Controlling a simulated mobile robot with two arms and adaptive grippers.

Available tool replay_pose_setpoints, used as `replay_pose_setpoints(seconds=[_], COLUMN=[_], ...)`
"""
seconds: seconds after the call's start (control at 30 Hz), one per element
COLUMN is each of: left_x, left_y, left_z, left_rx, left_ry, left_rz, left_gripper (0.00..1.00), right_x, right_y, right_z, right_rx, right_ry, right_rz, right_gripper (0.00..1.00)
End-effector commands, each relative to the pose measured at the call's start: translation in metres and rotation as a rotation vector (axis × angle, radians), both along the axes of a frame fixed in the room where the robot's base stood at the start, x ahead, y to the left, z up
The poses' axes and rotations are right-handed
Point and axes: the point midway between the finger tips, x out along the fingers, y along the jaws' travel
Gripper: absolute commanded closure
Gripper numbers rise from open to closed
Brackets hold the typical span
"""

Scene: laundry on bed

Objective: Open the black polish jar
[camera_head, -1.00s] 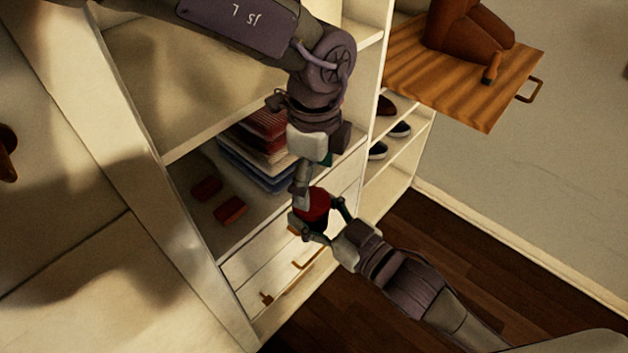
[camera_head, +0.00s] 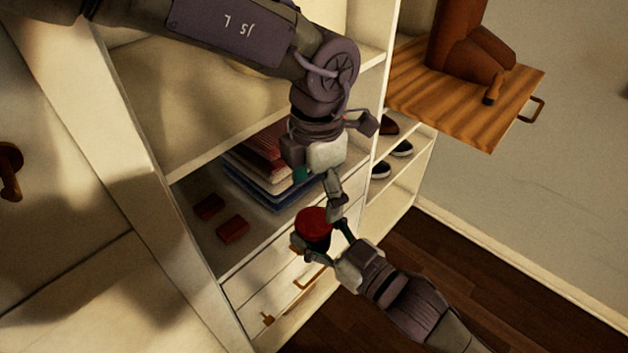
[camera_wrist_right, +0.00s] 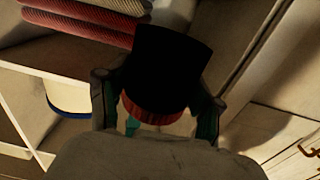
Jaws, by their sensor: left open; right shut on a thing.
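The black polish jar (camera_head: 318,246) with its red lid (camera_head: 312,223) is in the middle of the head view. My right gripper (camera_head: 322,240) is shut around the jar's black body. In the right wrist view the black jar body (camera_wrist_right: 170,55) fills the middle, with the red lid (camera_wrist_right: 150,110) against it; I see no clear gap between them. My left gripper (camera_head: 332,192) is open just above the jar. One of its fingers reaches down beside the lid's right edge; I cannot tell whether it touches.
A white shelf unit (camera_head: 160,120) stands behind, with folded clothes (camera_head: 262,172) and two small red boxes (camera_head: 232,229) on a shelf. Shoes (camera_head: 400,148) sit in a side rack. A wooden board (camera_head: 440,105) with brown boots (camera_head: 468,55) is upper right.

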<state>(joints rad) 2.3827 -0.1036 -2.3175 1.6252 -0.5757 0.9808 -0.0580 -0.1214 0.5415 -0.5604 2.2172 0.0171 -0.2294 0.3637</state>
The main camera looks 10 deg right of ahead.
Motion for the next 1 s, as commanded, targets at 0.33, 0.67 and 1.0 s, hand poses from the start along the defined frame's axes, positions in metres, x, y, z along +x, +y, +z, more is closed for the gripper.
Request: replay_pose_setpoints(seconds=[0.33,0.67,1.0], left_x=[0.0,0.001,0.0], left_y=[0.001,0.003,0.003], left_z=[0.009,0.015,0.003], left_rx=[-0.005,-0.008,-0.006], left_ry=[0.0,0.0,0.005], left_rz=[-0.862,-1.532,-1.714], left_gripper=[0.12,0.12,0.12], right_x=[0.0,0.0,0.0], right_y=[0.0,0.0,0.0], right_z=[0.001,0.001,0.001], right_rx=[0.001,0.001,0.001], right_ry=[-0.002,-0.002,-0.002], right_rz=[0.0,0.0,0.0], right_gripper=[1.0,1.0,1.0])
